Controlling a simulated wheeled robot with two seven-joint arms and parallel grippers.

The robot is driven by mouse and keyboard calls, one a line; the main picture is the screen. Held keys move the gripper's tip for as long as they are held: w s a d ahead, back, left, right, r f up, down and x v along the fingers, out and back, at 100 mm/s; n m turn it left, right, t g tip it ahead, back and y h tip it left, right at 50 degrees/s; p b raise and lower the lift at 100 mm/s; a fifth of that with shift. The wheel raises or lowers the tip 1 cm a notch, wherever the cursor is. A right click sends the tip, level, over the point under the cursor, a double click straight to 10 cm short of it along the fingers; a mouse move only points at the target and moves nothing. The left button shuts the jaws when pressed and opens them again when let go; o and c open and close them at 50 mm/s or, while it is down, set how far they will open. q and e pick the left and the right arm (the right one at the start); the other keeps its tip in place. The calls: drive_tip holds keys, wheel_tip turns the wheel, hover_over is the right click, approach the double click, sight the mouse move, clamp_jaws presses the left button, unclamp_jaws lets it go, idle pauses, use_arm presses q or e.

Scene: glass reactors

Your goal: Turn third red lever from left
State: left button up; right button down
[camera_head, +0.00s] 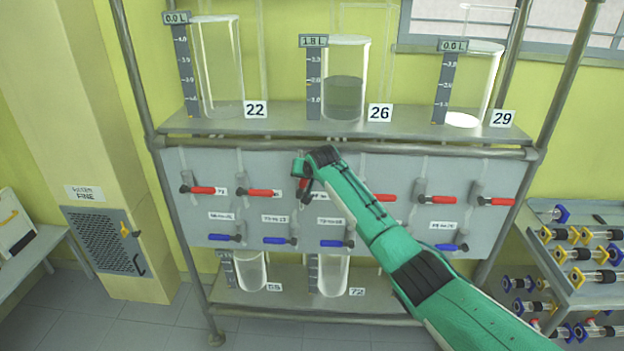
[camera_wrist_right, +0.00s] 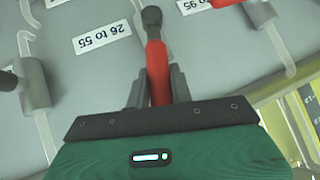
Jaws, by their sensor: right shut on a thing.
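A row of red levers runs along the grey panel (camera_head: 420,235). The first red lever (camera_head: 203,190) and second red lever (camera_head: 262,193) from the left lie horizontal. The third red lever (camera_head: 303,184) is mostly hidden by my right gripper (camera_head: 304,178); its small visible part looks upright. In the right wrist view, the third red lever (camera_wrist_right: 157,62) stands between the fingers of my right gripper (camera_wrist_right: 157,88), which is shut on it. A "26 to 55" label (camera_wrist_right: 102,33) is beside it, upside down. My left gripper is not in view.
Blue levers (camera_head: 280,241) line the panel's lower edge. Glass vessels stand on the shelf (camera_head: 275,120) above; vessel 26 (camera_head: 344,98) reads 1.8 L and holds dark liquid. Other red levers (camera_head: 437,199) are to the right. A rack of glass parts (camera_head: 575,285) stands at far right.

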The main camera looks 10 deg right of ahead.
drive_tip(key=shift+w+a+r+n+g+h, duration=0.15)
drive_tip(key=shift+a+n+g+h, duration=0.15)
drive_tip(key=shift+a+h, duration=0.45)
drive_tip(key=shift+h, duration=0.15)
drive_tip(key=c, duration=1.2)
unclamp_jaws()
drive_tip(key=shift+w+a, duration=0.1)
drive_tip(key=shift+c, duration=0.2)
drive_tip(key=b+v, duration=0.4)
drive_tip(key=v, duration=0.9)
drive_tip(key=shift+s+r, duration=0.25)
